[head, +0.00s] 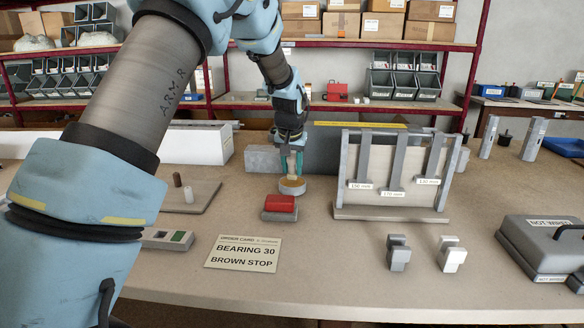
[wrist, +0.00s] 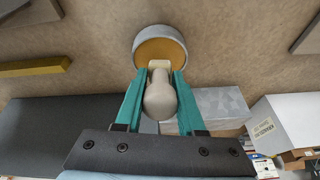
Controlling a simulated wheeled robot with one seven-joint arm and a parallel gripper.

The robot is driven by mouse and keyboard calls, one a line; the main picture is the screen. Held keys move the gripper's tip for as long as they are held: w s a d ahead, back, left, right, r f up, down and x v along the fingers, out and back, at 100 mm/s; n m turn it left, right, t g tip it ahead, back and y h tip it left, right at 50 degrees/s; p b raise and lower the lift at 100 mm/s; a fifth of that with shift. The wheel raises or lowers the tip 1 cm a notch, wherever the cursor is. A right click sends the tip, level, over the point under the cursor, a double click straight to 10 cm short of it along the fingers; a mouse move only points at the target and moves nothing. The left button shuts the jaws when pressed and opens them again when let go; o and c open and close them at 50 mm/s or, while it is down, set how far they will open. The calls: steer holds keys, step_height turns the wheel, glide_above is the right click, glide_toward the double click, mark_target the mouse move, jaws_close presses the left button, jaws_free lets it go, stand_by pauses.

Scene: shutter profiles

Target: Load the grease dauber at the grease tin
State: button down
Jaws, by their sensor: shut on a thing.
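My gripper (head: 291,166) has teal fingers, which also show in the wrist view (wrist: 160,80). It is shut on the cream-coloured grease dauber (wrist: 160,101), whose rounded handle end faces the wrist camera. The grease tin (head: 292,190) is a round, pale grey, open tin with amber grease in it, standing on the bench. In the wrist view the tin (wrist: 151,29) lies just beyond the fingertips, and the dauber's far end overlaps its near edge. In the head view the dauber is upright, directly over the tin. I cannot tell whether its tip touches the grease.
A red-topped block (head: 280,204) stands just in front of the tin. A rack with hanging labelled profiles (head: 400,200) is to the right, and a grey block (head: 262,159) behind. A card reading "BEARING 30 BROWN STOP" (head: 244,253) lies in front. Bare bench lies at front centre.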

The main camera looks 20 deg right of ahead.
steer(key=shift+f+b, duration=0.3)
steer(key=shift+f, duration=0.25)
stand_by(1.4)
steer(key=shift+r, duration=0.1)
steer(key=shift+r+p, duration=2.35)
steer(key=shift+r, duration=1.1)
